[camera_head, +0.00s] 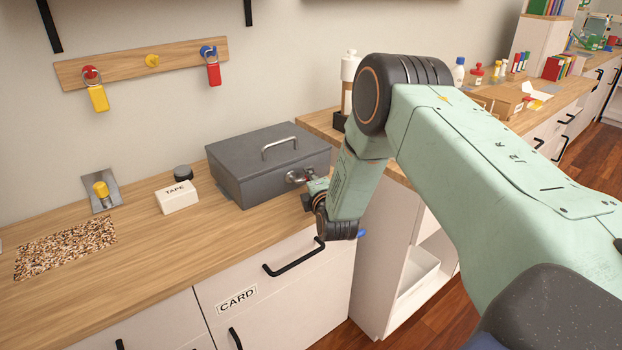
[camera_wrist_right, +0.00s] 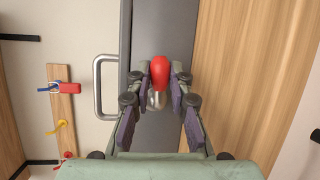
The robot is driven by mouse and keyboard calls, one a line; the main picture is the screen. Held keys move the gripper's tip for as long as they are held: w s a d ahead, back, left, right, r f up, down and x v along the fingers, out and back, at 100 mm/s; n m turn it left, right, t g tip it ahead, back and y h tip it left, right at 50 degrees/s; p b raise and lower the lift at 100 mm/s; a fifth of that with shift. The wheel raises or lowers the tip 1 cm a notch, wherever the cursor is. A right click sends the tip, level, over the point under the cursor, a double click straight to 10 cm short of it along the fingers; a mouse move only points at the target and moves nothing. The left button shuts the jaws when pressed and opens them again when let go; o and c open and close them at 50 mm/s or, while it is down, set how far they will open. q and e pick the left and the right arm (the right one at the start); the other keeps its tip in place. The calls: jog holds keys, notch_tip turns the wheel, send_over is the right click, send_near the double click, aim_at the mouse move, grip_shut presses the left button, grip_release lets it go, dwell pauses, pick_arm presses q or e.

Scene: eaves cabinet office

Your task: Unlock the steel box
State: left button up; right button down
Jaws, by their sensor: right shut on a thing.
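The grey steel box (camera_head: 268,162) stands closed on the wooden counter, its lid handle (camera_head: 279,143) on top. A round metal lock (camera_head: 297,176) is on its front face. My right gripper (camera_head: 307,182) is at this lock, with the fingertips partly hidden in the head view. In the right wrist view, the right gripper (camera_wrist_right: 165,82) is shut on a red rounded piece (camera_wrist_right: 159,70), which looks like a key head. The metal lock (camera_wrist_right: 157,99) shows beside it; whether the piece is inserted is hidden. The box handle (camera_wrist_right: 100,86) is to the left. My left gripper is not in view.
A wall rack (camera_head: 125,68) holds a yellow tag (camera_head: 98,98) and a red tag (camera_head: 214,74); its yellow hook (camera_head: 152,60) is empty. A TAPE box (camera_head: 177,198) and a dark round item (camera_head: 183,173) stand left of the steel box.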

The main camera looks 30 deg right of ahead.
jog(key=n, duration=0.1)
jog(key=r+n+t+p, duration=0.1)
jog(key=shift+a+n+h, duration=0.15)
jog(key=shift+n+h, duration=0.15)
jog(key=shift+h, duration=0.1)
jog(key=n, duration=0.1)
jog(key=n+t, duration=0.1)
jog(key=n+p, duration=0.1)
jog(key=shift+a+r, duration=0.25)
jog(key=shift+r, duration=0.15)
jog(key=n+t, duration=0.1)
jog(key=n, duration=0.2)
jog(key=a+r+n+t, duration=0.1)
jog(key=n, duration=0.1)
jog(key=shift+t, duration=0.3)
jog(key=shift+a+r+n+t+y, duration=0.1)
jog(key=shift+a+n+t+y, duration=0.2)
jog(key=shift+n, duration=0.7)
jog(key=shift+a+n+t+y, duration=0.15)
jog(key=shift+n+t+y, duration=0.25)
jog(key=shift+n, duration=0.6)
jog(key=shift+a+r+n+t+y, duration=0.15)
jog(key=shift+n+y, duration=0.25)
jog(key=shift+n, duration=0.6)
jog(key=shift+a+f, duration=0.1)
jog(key=c, duration=1.2)
grip_release()
jog(key=shift+f, duration=0.1)
jog(key=shift+s, duration=0.1)
jog(key=shift+s, duration=0.1)
